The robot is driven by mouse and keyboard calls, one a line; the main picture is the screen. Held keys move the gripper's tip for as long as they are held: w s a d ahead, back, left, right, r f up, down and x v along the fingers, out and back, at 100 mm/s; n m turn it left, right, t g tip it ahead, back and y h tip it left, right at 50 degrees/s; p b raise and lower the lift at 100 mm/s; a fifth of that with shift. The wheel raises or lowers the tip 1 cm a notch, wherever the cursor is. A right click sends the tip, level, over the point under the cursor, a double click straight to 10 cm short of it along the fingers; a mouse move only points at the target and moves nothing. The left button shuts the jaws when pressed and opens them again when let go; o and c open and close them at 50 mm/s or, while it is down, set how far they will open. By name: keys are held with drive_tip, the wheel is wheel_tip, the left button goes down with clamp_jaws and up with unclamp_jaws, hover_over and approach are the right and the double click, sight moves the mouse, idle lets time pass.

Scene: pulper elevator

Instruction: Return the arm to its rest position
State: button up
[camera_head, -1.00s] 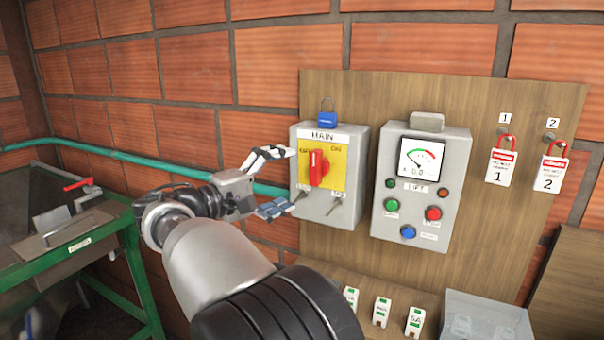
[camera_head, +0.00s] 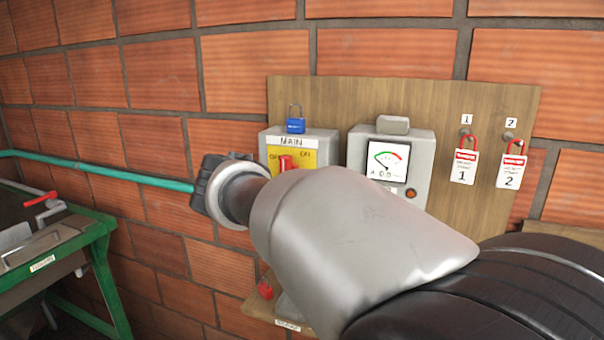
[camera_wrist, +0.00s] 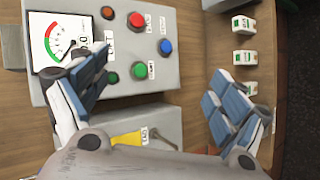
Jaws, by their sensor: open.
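My arm fills the middle and right of the head view, and its links hide the lower part of the panel. The gripper itself is hidden there behind the arm. In the wrist view my gripper (camera_wrist: 160,105) is open and empty, with its blue-padded fingers spread wide. The left finger overlaps the edge of the grey lift control box (camera_wrist: 125,45). The right finger is over the wooden board. The grey MAIN switch box (camera_head: 295,143) shows only its upper part, with the top of a red knob (camera_head: 286,162).
Two red-and-white padlock tags, tag 1 (camera_head: 463,166) and tag 2 (camera_head: 511,171), hang on the wooden board (camera_head: 440,115). A blue padlock (camera_head: 296,125) sits above the MAIN box. A green-framed bench (camera_head: 95,245) stands at left, with a teal pipe (camera_head: 110,168) along the brick wall.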

drive_tip(key=s+d+f+m+g+y, duration=0.25)
drive_tip(key=s+d+f, duration=0.2)
drive_tip(key=s, duration=0.45)
drive_tip(key=s+d+f+m+g+y, duration=0.1)
drive_tip(key=s+d+f+y, duration=0.2)
drive_tip(key=s+d, duration=0.4)
drive_tip(key=s+a+f+m+y, duration=0.2)
drive_tip(key=s+f, duration=0.2)
drive_tip(key=s, duration=0.3)
drive_tip(key=s+a+f+m+y, duration=0.1)
drive_tip(key=s+f+m+y, duration=0.1)
drive_tip(key=s+f, duration=0.2)
drive_tip(key=s, duration=0.3)
drive_tip(key=shift+a, duration=0.35)
drive_tip(key=shift+t, duration=0.25)
